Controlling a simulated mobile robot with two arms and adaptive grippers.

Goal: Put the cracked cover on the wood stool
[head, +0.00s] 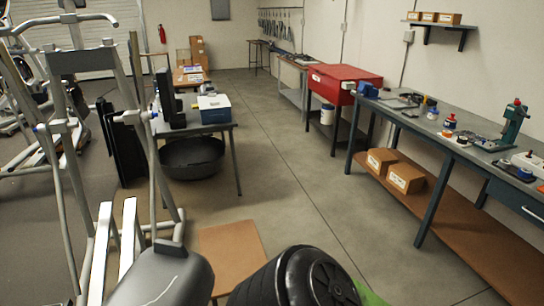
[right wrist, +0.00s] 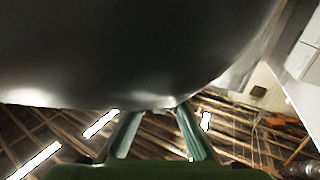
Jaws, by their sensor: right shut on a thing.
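The cracked cover (head: 165,278) is a dark grey rounded shell with a thin light crack line, at the bottom of the head view. In the right wrist view the large smooth dark surface (right wrist: 140,50) fills the upper part and appears to be the same cover. My right gripper (right wrist: 157,112) has two teal fingers meeting its lower edge and is shut on it. The fingertip contact is partly hidden. The wood stool (head: 232,252) shows a tan square top just right of and beyond the cover. My left gripper is out of view.
A grey elliptical frame (head: 150,130) stands close on the left. A small table (head: 218,128) with a blue-white box is beyond the stool, with a black tub (head: 192,157) under it. A long workbench (head: 470,150) runs along the right. The middle floor is clear.

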